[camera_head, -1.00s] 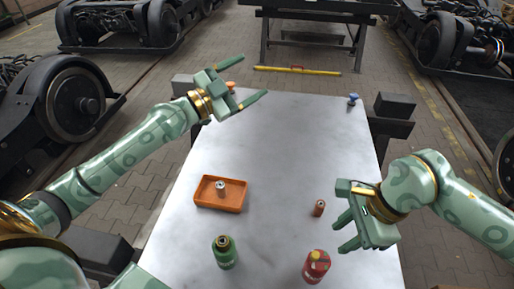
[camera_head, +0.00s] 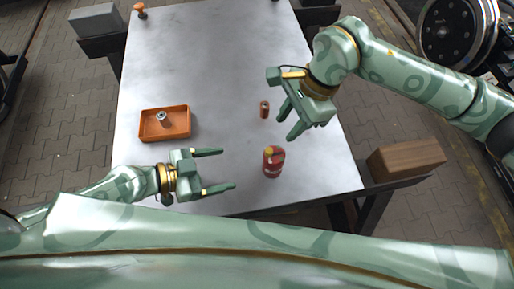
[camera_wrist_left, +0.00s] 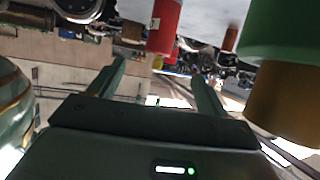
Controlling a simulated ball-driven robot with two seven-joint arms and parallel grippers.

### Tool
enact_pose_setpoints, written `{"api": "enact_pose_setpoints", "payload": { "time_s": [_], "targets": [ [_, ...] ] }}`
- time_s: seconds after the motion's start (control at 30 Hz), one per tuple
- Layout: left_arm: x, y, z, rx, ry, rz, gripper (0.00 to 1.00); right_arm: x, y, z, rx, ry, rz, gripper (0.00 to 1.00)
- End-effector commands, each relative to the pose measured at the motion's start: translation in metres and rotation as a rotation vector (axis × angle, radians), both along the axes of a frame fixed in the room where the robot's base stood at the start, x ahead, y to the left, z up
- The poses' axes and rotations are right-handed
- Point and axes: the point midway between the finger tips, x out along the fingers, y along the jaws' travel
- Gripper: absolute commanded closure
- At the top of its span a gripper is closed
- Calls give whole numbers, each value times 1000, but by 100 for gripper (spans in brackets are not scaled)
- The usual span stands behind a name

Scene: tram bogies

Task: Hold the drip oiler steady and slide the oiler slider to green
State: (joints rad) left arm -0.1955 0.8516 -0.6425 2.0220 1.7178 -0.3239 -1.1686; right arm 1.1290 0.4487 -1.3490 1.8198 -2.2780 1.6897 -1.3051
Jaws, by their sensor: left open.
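I cannot tell for certain which item is the drip oiler, and no slider or green mark is clear. A red can (camera_head: 273,162) with a yellow spot on top stands near the table's front; it also shows in the left wrist view (camera_wrist_left: 164,28). My left gripper (camera_head: 228,171) is open and empty, left of the red can, its fingers pointing towards it. My right gripper (camera_head: 288,121) is open above the table, beyond the red can.
An orange tray (camera_head: 187,136) holding a small silver cylinder (camera_head: 162,118) lies at left. A small copper cylinder (camera_head: 265,109) stands near the right gripper. An orange knob (camera_head: 140,12) is at the far left corner. The table's far middle (camera_head: 210,50) is clear.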

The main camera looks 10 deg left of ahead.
Motion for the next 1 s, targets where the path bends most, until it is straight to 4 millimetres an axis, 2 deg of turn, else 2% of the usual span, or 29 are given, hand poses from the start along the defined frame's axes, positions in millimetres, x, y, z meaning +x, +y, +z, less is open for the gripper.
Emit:
{"api": "enact_pose_setpoints", "payload": {
  "time_s": [0.17,0.5,0.7,1.0],
  "targets": [
    [12,-19,-8,-4,-4,1,23,0,0,0,0,0,0,64],
    [47,-85,-38,-5,-1,3,23,0,0,0,0,0,0,64],
    [64,-114,-52,-2,-2,2,23,0,0,0,0,0,0,64],
    [72,-130,-61,0,-3,1,23,0,0,0,0,0,0,64]
  ]
}}
